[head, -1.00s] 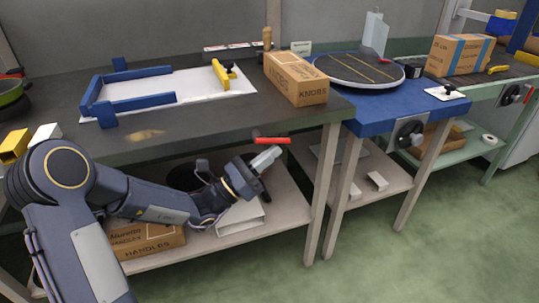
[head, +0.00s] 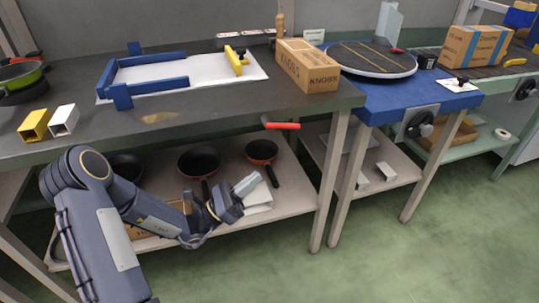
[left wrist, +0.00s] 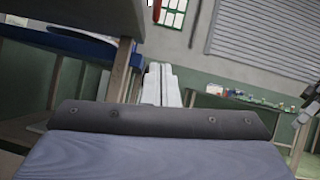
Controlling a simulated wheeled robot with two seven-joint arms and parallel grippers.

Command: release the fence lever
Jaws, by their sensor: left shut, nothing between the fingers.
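A red-handled lever (head: 282,125) sticks out below the front edge of the grey bench, near its right leg. A blue fence frame (head: 150,88) stands on a white sheet (head: 205,78) on the bench top, with a yellow piece (head: 237,62) at the sheet's right end. My left gripper (head: 248,184) is shut and empty, below and left of the red lever and apart from it, in front of the lower shelf. Its closed pale fingers (left wrist: 160,85) show in the left wrist view, where the lever is not seen.
A cardboard box (head: 308,66) stands at the bench's right end. Several dark pans, one of them a red-rimmed pan (head: 261,151), lie on the lower shelf behind my left arm. A blue table (head: 400,98) with a round disc adjoins on the right. Green floor in front is clear.

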